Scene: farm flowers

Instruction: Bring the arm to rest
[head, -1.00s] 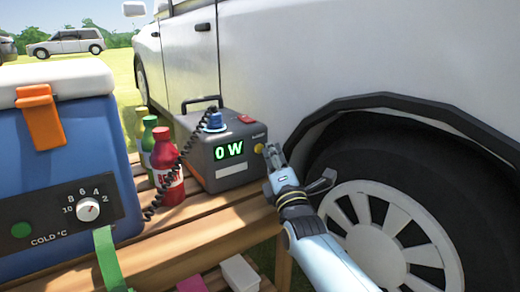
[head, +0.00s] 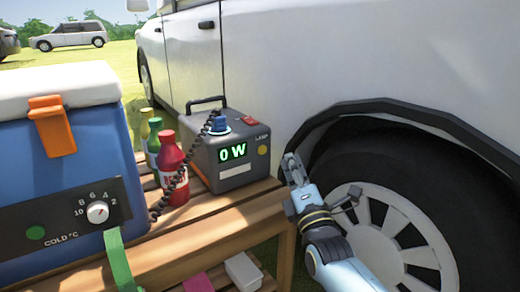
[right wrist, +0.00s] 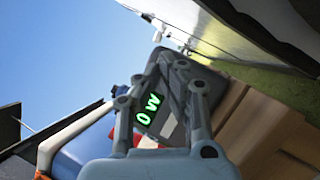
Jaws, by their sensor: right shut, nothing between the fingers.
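My right gripper (head: 291,168) is shut and empty. In the head view it is in the air to the right of the grey power box, apart from it, in front of the car's wheel arch. The power box (head: 238,185) stands on the wooden bench and its display reads 0 W. A yellow round button sits at the right of its front face. In the right wrist view the gripper (right wrist: 172,68) fills the middle and the display (right wrist: 148,110) shows behind it. My left gripper is not in view.
A blue cooler (head: 65,160) with a dial stands at the left of the wooden bench (head: 215,222). A red bottle (head: 172,178) and other bottles stand between cooler and box, near a coiled black cord. The white car's wheel (head: 400,220) is close on the right.

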